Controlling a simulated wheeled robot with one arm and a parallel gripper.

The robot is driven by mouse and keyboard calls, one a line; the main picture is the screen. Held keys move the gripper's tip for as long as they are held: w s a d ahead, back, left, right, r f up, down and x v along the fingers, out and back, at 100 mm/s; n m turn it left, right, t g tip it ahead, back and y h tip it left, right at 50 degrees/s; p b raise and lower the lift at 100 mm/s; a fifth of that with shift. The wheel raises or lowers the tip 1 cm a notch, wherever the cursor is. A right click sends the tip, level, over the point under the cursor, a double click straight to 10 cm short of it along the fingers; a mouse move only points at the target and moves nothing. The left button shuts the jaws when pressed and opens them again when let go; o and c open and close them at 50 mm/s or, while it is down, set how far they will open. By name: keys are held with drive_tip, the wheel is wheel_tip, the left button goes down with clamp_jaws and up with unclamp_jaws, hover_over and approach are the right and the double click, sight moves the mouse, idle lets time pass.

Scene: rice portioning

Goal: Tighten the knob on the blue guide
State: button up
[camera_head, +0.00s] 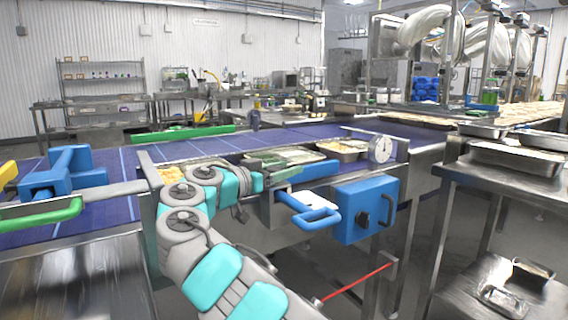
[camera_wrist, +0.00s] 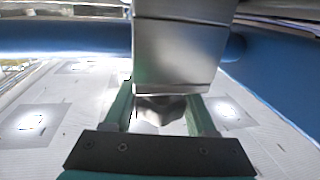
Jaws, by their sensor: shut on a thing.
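In the wrist view the two green fingers of my gripper (camera_wrist: 161,98) stand on either side of a dark grey lobed knob (camera_wrist: 160,108) and are shut on it. The knob sits against a shiny metal bracket (camera_wrist: 180,55), which hides part of it and the fingertips. Blue guide parts (camera_wrist: 60,38) run behind the bracket to left and right. In the head view my gripper (camera_head: 284,175) is at the conveyor's front edge, beside a blue bar (camera_head: 318,170). The knob cannot be made out there.
A blue box (camera_head: 352,207) with a handle and black knob hangs just right of my gripper. Trays of food (camera_head: 343,147) and a round dial (camera_head: 381,149) stand behind. Another blue guide (camera_head: 72,172) lies at left on the purple belt (camera_head: 120,209). A steel table (camera_head: 500,185) stands at right.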

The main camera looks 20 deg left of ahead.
idle(0.7)
drive_tip(key=o, duration=1.4)
drive_tip(key=shift+r, duration=0.15)
drive_tip(key=shift+r+p, duration=0.3)
drive_tip(key=shift+r, duration=1.1)
drive_tip(key=shift+s+d+r+b, duration=0.2)
drive_tip(key=shift+s+d+b, duration=0.7)
drive_tip(key=shift+s+b, duration=0.55)
drive_tip(key=shift+s+d+r+b, duration=0.25)
drive_tip(key=shift+s+d+b, duration=0.75)
drive_tip(key=shift+s, duration=0.7)
drive_tip(key=shift+s+d+r+b, duration=0.2)
drive_tip(key=shift+s+d+b, duration=0.6)
drive_tip(key=shift+s+b, duration=0.7)
drive_tip(key=shift+s+d+r+b, duration=0.1)
drive_tip(key=shift+s+d+b, duration=0.25)
drive_tip(key=shift+s, duration=0.45)
drive_tip(key=shift+s+d+r+b, duration=0.1)
drive_tip(key=shift+s+d+b, duration=0.1)
drive_tip(key=shift+s+d, duration=0.4)
drive_tip(key=shift+s+d+r+b, duration=0.1)
drive_tip(key=shift+s+d+b, duration=0.15)
drive_tip(key=shift+s, duration=0.7)
drive_tip(key=shift+d, duration=0.1)
